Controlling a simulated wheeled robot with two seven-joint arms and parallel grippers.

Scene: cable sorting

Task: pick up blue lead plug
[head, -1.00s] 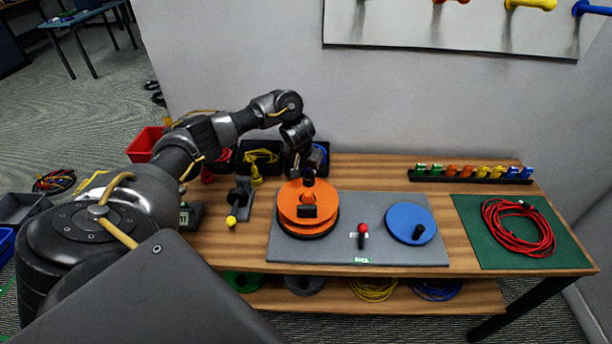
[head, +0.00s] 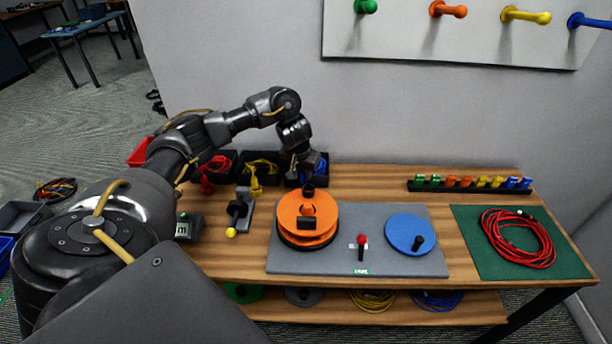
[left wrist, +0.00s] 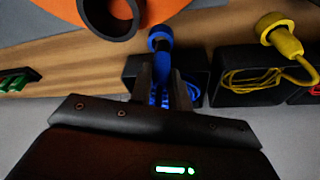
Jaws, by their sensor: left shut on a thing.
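The blue lead plug (left wrist: 160,38) shows in the left wrist view with its round head just beyond my fingertips. Its blue lead runs back between the fingers toward a black bin (left wrist: 196,72). My left gripper (left wrist: 166,84) is shut on the plug's narrow part. In the head view my left gripper (head: 307,180) points down in front of the right-hand black bin, just behind the orange reel (head: 306,208). The plug is mostly hidden there. Whether it touches the bench is unclear. My right gripper is not in view.
Bins with red (head: 216,166) and yellow (head: 260,166) leads stand to the left. A grey mat carries the orange reel, a red-knobbed lever (head: 361,242) and a blue disc (head: 411,233). A red cable coil (head: 517,238) lies on a green mat at right.

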